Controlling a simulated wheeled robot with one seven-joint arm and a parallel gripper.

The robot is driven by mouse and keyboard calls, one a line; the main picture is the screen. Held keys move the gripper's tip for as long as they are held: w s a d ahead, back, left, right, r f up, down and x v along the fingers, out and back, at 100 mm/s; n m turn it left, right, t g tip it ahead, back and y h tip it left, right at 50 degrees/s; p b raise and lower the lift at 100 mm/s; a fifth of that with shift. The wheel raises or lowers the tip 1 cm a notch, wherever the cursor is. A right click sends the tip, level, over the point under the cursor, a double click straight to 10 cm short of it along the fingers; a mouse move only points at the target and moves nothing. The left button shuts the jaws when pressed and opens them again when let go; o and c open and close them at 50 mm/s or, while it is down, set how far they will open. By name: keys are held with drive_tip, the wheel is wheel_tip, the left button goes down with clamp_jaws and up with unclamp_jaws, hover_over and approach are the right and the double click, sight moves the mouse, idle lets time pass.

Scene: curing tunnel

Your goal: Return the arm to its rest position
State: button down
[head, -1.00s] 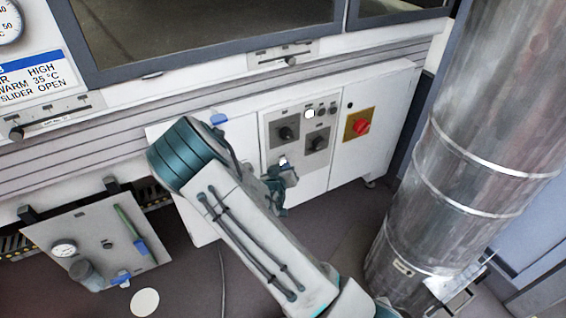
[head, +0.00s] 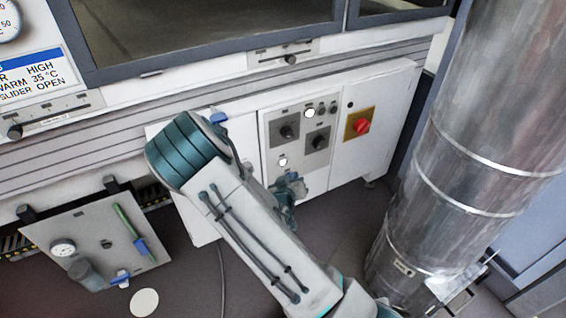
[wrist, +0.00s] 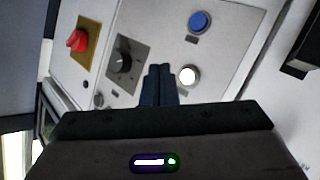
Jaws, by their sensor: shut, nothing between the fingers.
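My gripper shows in the wrist view (wrist: 158,72) with its two dark fingers together and nothing between them. In the head view my gripper (head: 296,180) is partly hidden beside my own arm, just below the control panel. The control panel (head: 270,141) has dark rotary knobs (head: 287,132) and a lit white button (head: 282,161). In the wrist view the lit white button (wrist: 188,75) and a blue button (wrist: 200,21) lie beyond the fingertips, apart from them.
A red switch on a yellow plate (head: 360,125) is right of the panel. A large metal duct (head: 455,150) stands at the right. A gauge board (head: 95,235) is at lower left. Slider rails (head: 283,54) run along the machine front. Floor (head: 330,225) shows below the cabinet.

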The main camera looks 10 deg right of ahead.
drive_tip(key=shift+s+d, duration=0.15)
drive_tip(key=shift+s, duration=0.4)
drive_tip(key=s+a+r+m+g+y+p, duration=0.15)
drive_tip(key=s+r+g+y+p, duration=0.3)
drive_tip(key=r+p, duration=0.6)
drive_tip(key=s+a+r+m+g+y+p, duration=0.1)
drive_tip(key=s+a+r+g+y+p, duration=0.3)
drive_tip(key=r, duration=1.2)
drive_tip(key=s+d+r+n+g+h+p, duration=0.1)
drive_tip(key=s+r+p, duration=0.3)
drive_tip(key=s+r, duration=0.4)
drive_tip(key=s+d+r+n+g+h+p, duration=0.1)
drive_tip(key=s+d+r+p, duration=0.3)
drive_tip(key=s+r, duration=0.4)
wheel_tip(320, 180, up, 2)
drive_tip(key=shift+s+d+p, duration=0.35)
drive_tip(key=shift+s+p, duration=0.05)
drive_tip(key=shift+p, duration=0.1)
